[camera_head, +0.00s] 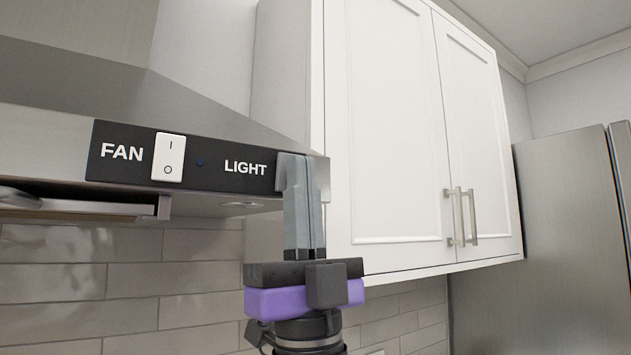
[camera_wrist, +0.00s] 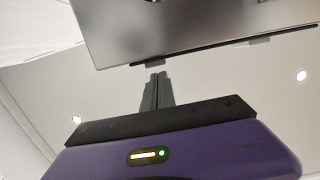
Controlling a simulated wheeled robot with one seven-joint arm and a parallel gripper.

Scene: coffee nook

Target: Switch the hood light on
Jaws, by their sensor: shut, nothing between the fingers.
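The range hood (camera_head: 60,118) has a black control panel (camera_head: 213,181) with the words FAN and LIGHT. A white rocker switch (camera_head: 168,157) marked I and O sits beside FAN. My gripper (camera_head: 294,160) is shut and empty, its fingers pointing up at the panel's right end, just right of LIGHT. The fingers cover the spot right of LIGHT, so the light switch is hidden; I cannot tell whether they touch it. In the wrist view the shut fingers (camera_wrist: 155,85) reach up to the lower edge of the grey metal hood (camera_wrist: 190,30).
A white wall cabinet (camera_head: 385,130) with two bar handles (camera_head: 460,216) hangs close to the right of my gripper. A steel fridge (camera_head: 570,220) stands at the far right. A tiled wall (camera_head: 120,280) lies below the hood.

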